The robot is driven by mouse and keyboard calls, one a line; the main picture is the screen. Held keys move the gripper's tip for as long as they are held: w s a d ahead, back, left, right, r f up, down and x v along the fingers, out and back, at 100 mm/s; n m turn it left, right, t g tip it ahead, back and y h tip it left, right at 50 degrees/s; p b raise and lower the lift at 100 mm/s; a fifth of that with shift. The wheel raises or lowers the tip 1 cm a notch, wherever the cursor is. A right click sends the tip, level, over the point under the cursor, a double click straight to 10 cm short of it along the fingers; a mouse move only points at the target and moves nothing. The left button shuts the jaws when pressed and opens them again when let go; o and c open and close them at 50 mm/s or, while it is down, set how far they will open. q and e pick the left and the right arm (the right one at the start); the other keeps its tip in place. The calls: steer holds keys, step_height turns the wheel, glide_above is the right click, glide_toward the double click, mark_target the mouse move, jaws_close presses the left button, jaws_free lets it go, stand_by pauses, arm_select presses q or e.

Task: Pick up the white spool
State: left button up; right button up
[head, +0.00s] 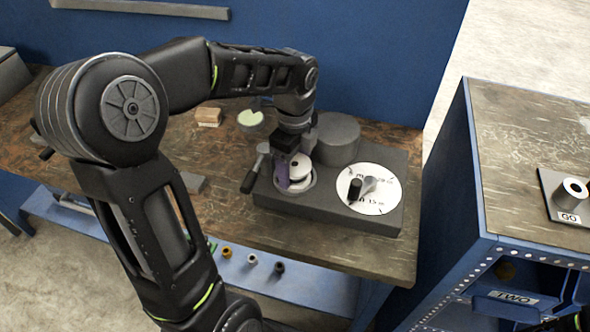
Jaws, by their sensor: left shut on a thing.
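The white spool (299,167) is in the head view, at the dark grey device (325,213) on the wooden bench. It stands over a round seat on the device's left part. My left gripper (290,178) reaches down from above and is shut on the white spool. The fingers hide part of the spool, and I cannot tell whether it still touches the seat. My right gripper is not in view.
A white dial (369,190) with a black knob lies to the right of the spool, and a grey cylinder (337,138) stands behind. Several small rings (252,259) sit on the lower blue shelf. A second bench (525,160) at right carries a plate marked GO (568,217).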

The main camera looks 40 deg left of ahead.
mark_target(295, 164)
arm_select(q)
steer(key=shift+c, duration=0.3)
step_height(295, 164, up, 10)
steer(key=shift+r, duration=0.1)
stand_by(0.3)
stand_by(0.5)
